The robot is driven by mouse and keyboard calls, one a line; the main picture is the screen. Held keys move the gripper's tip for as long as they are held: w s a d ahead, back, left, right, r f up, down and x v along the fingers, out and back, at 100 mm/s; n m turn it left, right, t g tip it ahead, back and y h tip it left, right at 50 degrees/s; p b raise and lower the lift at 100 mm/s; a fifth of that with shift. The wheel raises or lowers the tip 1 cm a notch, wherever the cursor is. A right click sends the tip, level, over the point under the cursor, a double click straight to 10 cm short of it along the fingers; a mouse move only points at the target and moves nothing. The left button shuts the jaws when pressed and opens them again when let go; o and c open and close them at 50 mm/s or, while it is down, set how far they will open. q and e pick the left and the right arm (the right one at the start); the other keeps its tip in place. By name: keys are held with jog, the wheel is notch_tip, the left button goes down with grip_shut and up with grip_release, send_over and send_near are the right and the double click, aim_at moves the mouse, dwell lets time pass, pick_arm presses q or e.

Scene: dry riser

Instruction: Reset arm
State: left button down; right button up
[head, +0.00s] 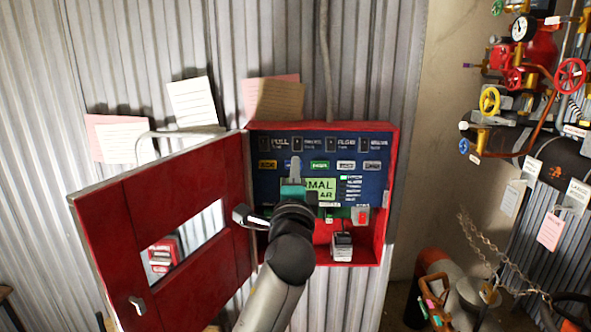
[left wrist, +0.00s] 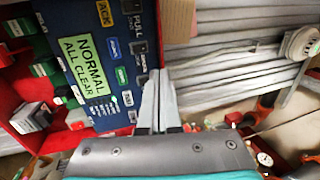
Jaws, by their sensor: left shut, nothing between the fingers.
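My left gripper (head: 296,160) is in front of the open red alarm cabinet (head: 390,150), its fingers pointing up across the blue panel (head: 266,182). In the left wrist view its two grey fingers (left wrist: 160,78) lie together with nothing between them. They overlap the panel's edge in that view; I cannot tell whether they touch it. The green display (left wrist: 84,62) reads "NORMAL ALL CLEAR" and is partly hidden by my gripper in the head view. My right gripper is not in view.
The red cabinet door (head: 190,210) hangs open to the left. A red switch (head: 361,215) and a small grey-and-black device (head: 342,246) sit low in the cabinet.

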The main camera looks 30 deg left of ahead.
pick_arm(q)
jog(key=shift+f, duration=0.1)
dwell(0.4)
jog(key=w+d+f+g+h+b, duration=0.1)
jog(key=d+f+g+h+b, duration=0.15)
jog(key=f, duration=1.25)
jog(key=w+d+f+g+h+b, duration=0.1)
jog(key=w+d+f+h, duration=0.15)
jog(key=f, duration=1.15)
jog(key=s+d+f+n+g+h+b, duration=0.15)
jog(key=s+f, duration=0.35)
jog(key=f, duration=0.7)
jog(key=s+d+f+n+g+h+b, duration=0.1)
jog(key=s+d+f+g+h+b, duration=0.3)
jog(key=f, duration=0.8)
jog(key=s+d+f+n+g+b, duration=0.25)
jog(key=s+f+n+g, duration=0.25)
jog(key=s+f, duration=2.15)
jog(key=s+f+n+g+b, duration=0.1)
jog(key=s+f+n+g, duration=0.1)
jog(key=s, duration=1.3)
jog(key=shift+s+d+f+g, duration=0.4)
jog(key=shift+d+f, duration=0.05)
jog(key=shift+f, duration=0.1)
